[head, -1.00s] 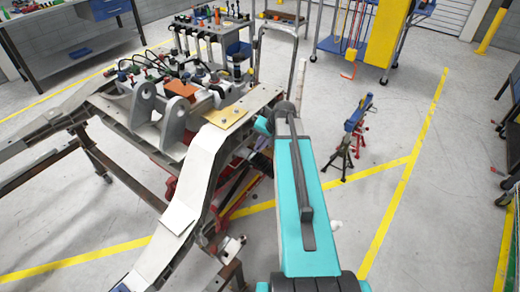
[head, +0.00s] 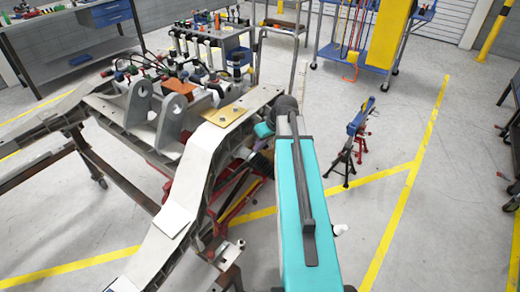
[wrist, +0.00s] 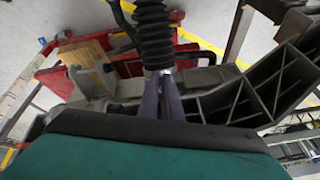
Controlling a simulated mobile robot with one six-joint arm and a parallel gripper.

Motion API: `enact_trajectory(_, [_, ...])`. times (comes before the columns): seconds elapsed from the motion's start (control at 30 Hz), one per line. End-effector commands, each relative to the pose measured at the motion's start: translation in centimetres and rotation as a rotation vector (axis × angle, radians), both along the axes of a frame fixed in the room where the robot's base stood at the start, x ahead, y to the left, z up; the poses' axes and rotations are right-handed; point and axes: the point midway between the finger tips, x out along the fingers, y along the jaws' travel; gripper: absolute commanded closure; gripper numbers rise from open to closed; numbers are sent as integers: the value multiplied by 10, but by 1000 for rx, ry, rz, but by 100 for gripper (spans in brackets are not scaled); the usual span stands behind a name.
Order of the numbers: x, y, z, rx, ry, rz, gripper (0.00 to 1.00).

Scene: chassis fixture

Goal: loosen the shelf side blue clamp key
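I cannot make out a blue clamp key in either view. The grey chassis frame (head: 190,180) runs from the lower middle to the upper left in the head view. My teal arm stands to the right of it, and its far end hides part of the frame. In the wrist view, my gripper (wrist: 162,88) shows as two narrow purple-grey fingers, close together at the tips. The tips are by the lower end of a black ribbed bellows (wrist: 153,35). Whether they touch or grip anything is hidden.
A ribbed grey beam (wrist: 245,97) and red fixture parts (wrist: 60,82) lie close around the gripper. A stand with a blue top (head: 360,120) is right of my arm. A shelf cart (head: 212,45) stands behind the chassis. The floor to the right is mostly clear.

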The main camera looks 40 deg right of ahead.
Motion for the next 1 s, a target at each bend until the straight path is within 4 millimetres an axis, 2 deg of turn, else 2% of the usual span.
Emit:
enact_trajectory(0.03, [-1,0,-4,-18,-2,40,100])
enact_trajectory(1.0, [-1,0,-4,-383,-129,869,100])
